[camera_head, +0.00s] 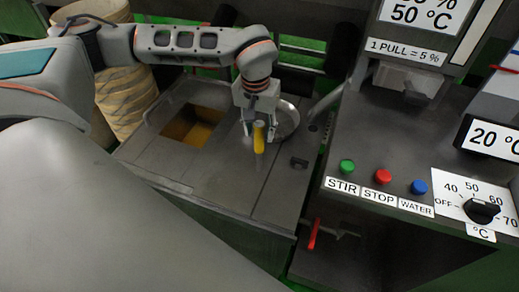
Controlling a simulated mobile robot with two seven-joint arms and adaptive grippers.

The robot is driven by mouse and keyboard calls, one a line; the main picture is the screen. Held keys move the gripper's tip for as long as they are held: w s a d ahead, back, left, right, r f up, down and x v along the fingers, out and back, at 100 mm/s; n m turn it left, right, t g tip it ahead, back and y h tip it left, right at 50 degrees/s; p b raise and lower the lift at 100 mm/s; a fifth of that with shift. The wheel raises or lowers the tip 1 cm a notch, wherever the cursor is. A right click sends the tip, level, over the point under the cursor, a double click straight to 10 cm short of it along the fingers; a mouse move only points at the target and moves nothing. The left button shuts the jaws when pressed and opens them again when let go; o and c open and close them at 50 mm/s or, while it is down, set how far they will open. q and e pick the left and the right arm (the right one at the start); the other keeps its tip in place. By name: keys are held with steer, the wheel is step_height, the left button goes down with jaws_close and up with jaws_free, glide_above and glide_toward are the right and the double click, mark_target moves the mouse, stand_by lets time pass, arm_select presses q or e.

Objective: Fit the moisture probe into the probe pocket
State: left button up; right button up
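Whether the probe's lower end rests on the surface cannot be told. A small dark fitting (299,162) lies to the right of the probe; I cannot tell whether it is the probe pocket. My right gripper is not in view.
A square opening (176,140) with yellow contents lies left of the probe. A round metal disc (286,118) stands close behind the gripper's right side. A control panel (345,207) with buttons and a dial is at right. A red-handled lever (313,234) hangs below.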

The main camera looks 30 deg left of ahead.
arm_select(q)
steer(key=shift+f, duration=0.1)
jaws_close()
